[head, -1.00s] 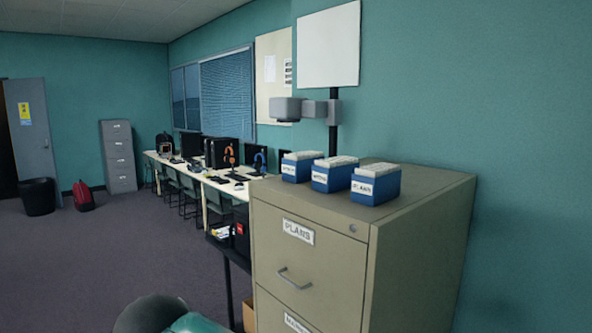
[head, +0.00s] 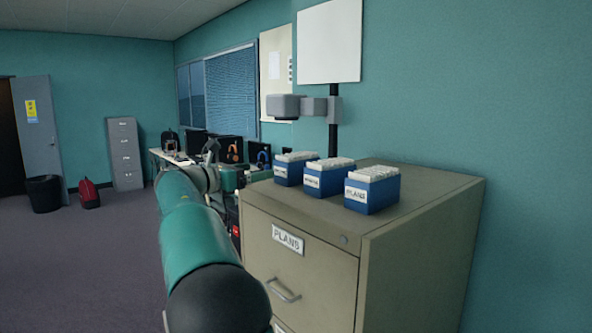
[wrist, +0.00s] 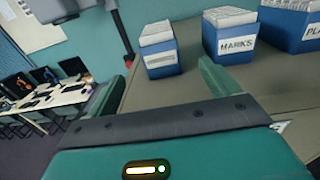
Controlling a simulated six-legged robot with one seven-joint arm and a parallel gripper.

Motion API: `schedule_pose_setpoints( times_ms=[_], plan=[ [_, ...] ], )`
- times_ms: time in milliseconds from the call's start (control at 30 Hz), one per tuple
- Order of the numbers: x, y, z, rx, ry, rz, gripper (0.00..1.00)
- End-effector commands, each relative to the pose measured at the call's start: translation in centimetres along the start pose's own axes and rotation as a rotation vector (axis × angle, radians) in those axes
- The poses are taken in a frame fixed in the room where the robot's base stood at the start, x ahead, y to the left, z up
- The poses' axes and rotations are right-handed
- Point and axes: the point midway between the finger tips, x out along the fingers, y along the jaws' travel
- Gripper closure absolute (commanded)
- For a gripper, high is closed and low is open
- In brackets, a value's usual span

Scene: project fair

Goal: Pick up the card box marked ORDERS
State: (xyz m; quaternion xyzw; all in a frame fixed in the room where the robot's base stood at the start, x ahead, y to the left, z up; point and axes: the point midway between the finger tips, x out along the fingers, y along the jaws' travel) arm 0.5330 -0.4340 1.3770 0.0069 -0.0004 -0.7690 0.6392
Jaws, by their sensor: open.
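Three blue card boxes full of white cards stand in a row on top of the filing cabinet. The right box (head: 372,190) reads PLANS. The middle box (head: 329,180) reads MARKS in the wrist view (wrist: 232,42). The left box (head: 295,170) has a label too small and blurred to read; it also shows in the wrist view (wrist: 160,52). No label reads clearly as ORDERS. My gripper (wrist: 158,86) is open and empty, its green fingers spread, with the left box ahead between them and apart from them. In the head view my arm reaches out left of the cabinet.
The beige filing cabinet (head: 425,240), its drawer marked PLANS, stands against the teal wall. A black post with a grey arm and white panel (head: 330,42) rises behind the boxes. A desk with computers (wrist: 45,103) runs along the wall at left. Open floor lies left.

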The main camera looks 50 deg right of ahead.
Motion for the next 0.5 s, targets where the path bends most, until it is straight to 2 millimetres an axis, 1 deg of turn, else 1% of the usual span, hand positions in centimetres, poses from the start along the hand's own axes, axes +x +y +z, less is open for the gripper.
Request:
schedule_pose_setpoints(
  times_ms=[167, 400, 500],
  plan=[
    [2.2, 0.1, 0.1, -0.013, -0.012, -0.008, 0.13],
    [7.0, 0.1, 0.1, -0.011, -0.010, -0.007, 0.13],
    [8.3, 0.1, 0.2, -0.010, -0.010, -0.005, 0.13]
  ],
)
